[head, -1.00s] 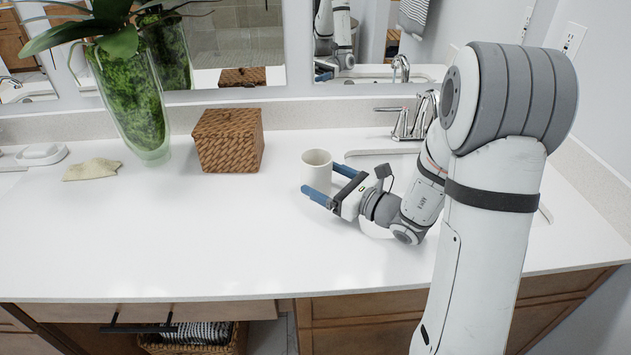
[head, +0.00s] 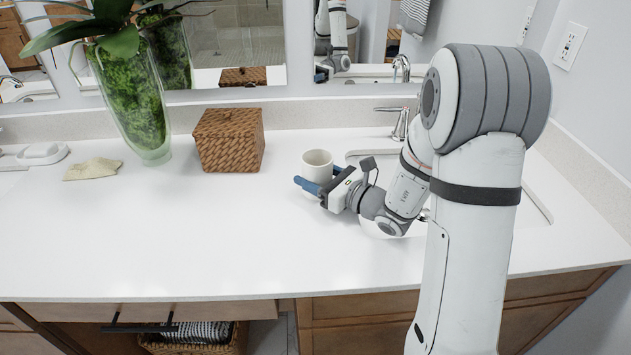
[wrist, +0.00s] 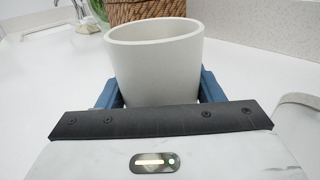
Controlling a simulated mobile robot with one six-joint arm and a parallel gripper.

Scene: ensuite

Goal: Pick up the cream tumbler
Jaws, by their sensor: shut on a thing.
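The cream tumbler (head: 318,161) stands upright on the white counter, just left of the sink, in the head view. It fills the middle of the wrist view (wrist: 153,60), with its open rim facing up. My gripper (head: 308,184) has its blue fingers on either side of the tumbler's lower part and is shut on it. In the wrist view one blue finger shows at each side of the tumbler (wrist: 156,92). I cannot tell any gap between the tumbler's base and the counter.
A brown woven box (head: 229,140) stands left of the tumbler. A glass vase with moss (head: 136,105) and a beige cloth (head: 92,169) are farther left. The faucet (head: 401,124) and sink (head: 520,190) lie to the right. The front left counter (head: 150,240) is clear.

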